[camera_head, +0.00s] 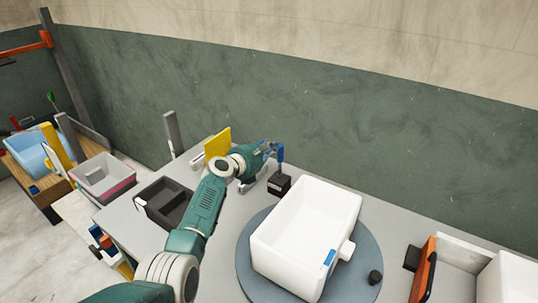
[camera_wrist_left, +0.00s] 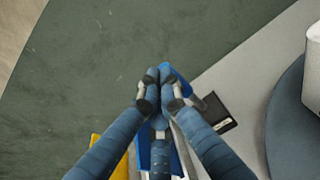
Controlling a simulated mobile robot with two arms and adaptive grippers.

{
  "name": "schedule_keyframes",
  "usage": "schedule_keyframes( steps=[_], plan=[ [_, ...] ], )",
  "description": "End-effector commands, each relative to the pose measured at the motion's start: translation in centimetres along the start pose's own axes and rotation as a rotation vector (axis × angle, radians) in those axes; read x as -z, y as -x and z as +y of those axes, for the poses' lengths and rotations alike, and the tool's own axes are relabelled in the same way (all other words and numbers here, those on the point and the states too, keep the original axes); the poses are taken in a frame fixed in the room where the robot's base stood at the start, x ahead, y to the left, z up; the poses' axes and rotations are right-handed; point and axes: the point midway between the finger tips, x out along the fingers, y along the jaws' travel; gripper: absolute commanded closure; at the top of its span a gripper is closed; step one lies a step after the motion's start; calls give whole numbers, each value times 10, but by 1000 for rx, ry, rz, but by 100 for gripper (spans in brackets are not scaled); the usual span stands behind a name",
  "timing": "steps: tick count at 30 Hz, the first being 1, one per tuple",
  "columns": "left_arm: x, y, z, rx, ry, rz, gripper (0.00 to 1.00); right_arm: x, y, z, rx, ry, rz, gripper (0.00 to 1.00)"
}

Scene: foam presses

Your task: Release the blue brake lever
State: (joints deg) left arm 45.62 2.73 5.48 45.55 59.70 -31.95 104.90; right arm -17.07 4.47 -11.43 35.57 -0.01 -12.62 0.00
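The blue brake lever (camera_head: 281,153) stands upright on a small black base (camera_head: 279,184) on the grey table, behind the white tub. In the left wrist view the bright blue lever (camera_wrist_left: 181,79) shows just past and to the right of my fingertips, with its black base (camera_wrist_left: 217,113) beyond. My left gripper (camera_head: 269,148) is at lever height, close to the lever's left side. In the left wrist view its fingertips (camera_wrist_left: 157,77) are drawn together, with nothing clearly between them. Whether they touch the lever cannot be told. My right gripper is out of view.
A white tub (camera_head: 300,235) sits on a round blue-grey turntable (camera_head: 249,282), right of my left arm. A yellow plate (camera_head: 218,143) stands behind my wrist. A black divided tray (camera_head: 163,203) lies to the left. An orange-edged fixture (camera_head: 424,270) is at right.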

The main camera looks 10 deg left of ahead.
Motion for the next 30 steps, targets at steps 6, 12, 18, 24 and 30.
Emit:
schedule_keyframes(
  steps=[6, 12, 18, 24, 30],
  plan=[
    [-5, -6, 2, -1, 0, 0, 100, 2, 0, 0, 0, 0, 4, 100],
    [-6, -8, 2, -1, -1, 0, 100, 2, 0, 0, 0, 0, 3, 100],
    [-6, -8, 2, -2, -1, -1, 100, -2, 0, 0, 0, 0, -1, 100],
    [-7, -8, 2, -2, -1, -2, 100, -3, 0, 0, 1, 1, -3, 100],
    [-8, -7, 1, -1, 0, -2, 100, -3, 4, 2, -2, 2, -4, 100]
  ],
)
